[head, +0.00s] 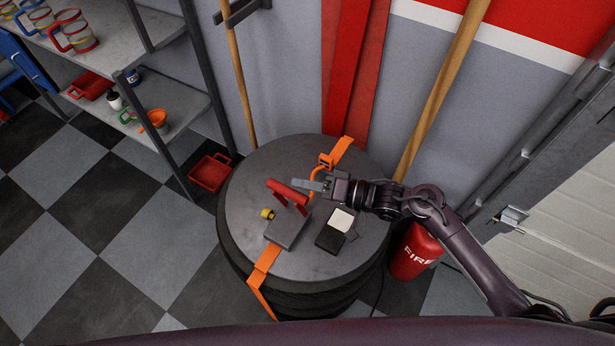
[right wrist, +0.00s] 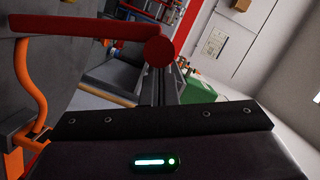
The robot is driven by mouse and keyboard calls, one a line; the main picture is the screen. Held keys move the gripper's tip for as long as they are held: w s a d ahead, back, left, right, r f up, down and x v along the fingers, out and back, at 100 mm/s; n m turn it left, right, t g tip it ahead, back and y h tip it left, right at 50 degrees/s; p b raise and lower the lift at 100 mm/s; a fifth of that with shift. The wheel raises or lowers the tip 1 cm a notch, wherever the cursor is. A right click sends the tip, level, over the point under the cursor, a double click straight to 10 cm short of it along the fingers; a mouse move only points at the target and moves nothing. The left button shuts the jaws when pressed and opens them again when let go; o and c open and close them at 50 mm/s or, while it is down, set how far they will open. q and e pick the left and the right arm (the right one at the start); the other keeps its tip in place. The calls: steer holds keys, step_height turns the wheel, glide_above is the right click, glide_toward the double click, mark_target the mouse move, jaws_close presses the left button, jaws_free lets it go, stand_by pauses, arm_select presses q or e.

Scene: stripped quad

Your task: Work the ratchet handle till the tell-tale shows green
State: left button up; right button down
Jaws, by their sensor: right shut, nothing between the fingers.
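The ratchet has a grey body (head: 288,230) and a red handle (head: 286,192), and sits on a round dark drum-like stand (head: 240,185). The red handle also runs across the top left of the right wrist view (right wrist: 90,30), with a round red end near the fingers. My right gripper (head: 308,184) is shut and empty, its fingertips close beside the handle; I cannot tell whether they touch. A small yellow piece (head: 267,213) stands left of the ratchet body; I cannot tell whether it is the tell-tale. No green indicator shows on the ratchet. My left gripper is out of view.
An orange strap (head: 262,272) crosses the stand. A dark box with a white top (head: 341,220) sits right of the ratchet. Wooden poles lean behind.

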steer(key=shift+s+a+r+p, duration=0.2)
steer(key=shift+s+a+p, duration=0.25)
steer(key=shift+p, duration=0.35)
steer(key=shift+s+f, duration=0.15)
steer(key=shift+s, duration=0.05)
